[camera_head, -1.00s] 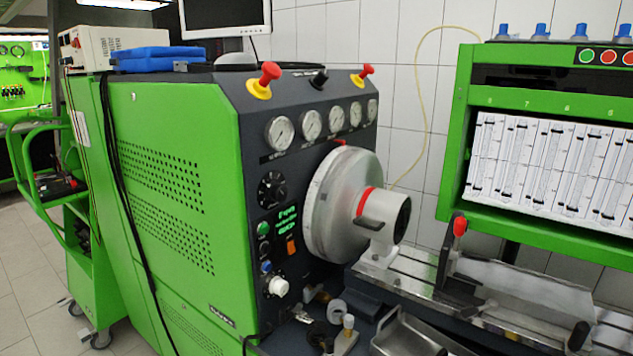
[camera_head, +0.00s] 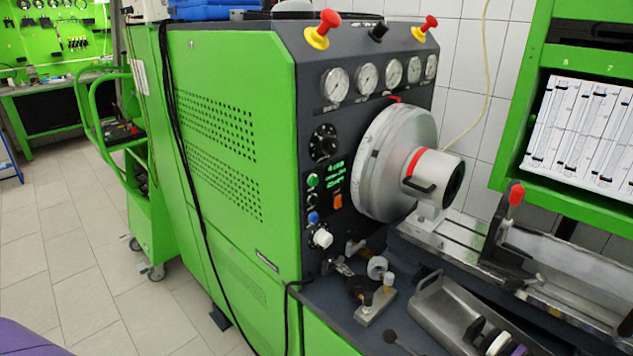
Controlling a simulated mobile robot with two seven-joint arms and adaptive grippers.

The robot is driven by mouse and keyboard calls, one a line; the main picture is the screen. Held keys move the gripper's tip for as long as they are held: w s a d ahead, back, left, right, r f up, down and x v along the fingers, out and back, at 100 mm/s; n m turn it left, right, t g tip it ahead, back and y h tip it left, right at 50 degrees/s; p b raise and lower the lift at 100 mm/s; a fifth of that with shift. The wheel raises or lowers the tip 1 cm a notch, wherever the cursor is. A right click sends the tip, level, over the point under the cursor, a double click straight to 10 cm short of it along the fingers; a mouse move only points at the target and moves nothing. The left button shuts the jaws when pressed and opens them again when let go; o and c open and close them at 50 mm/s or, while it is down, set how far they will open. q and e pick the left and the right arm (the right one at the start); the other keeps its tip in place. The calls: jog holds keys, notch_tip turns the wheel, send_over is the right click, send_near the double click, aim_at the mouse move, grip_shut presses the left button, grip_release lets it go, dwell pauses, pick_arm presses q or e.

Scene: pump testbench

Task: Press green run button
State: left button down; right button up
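The green run button (camera_head: 312,181) is a small round button on the dark front panel of the green test bench (camera_head: 235,75). It sits left of the lit green display (camera_head: 336,174) and below a black dial (camera_head: 324,143). A blue button (camera_head: 313,217) and a white knob (camera_head: 322,238) are below it, and an orange switch (camera_head: 338,201) is to its right. Nothing covers the green button. Neither of my grippers is in view.
A large silver flywheel housing (camera_head: 390,160) sticks out right of the panel. Loose fittings (camera_head: 376,305) and a metal tray (camera_head: 450,310) lie on the bench below. A green trolley (camera_head: 125,180) stands at the left on clear tiled floor.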

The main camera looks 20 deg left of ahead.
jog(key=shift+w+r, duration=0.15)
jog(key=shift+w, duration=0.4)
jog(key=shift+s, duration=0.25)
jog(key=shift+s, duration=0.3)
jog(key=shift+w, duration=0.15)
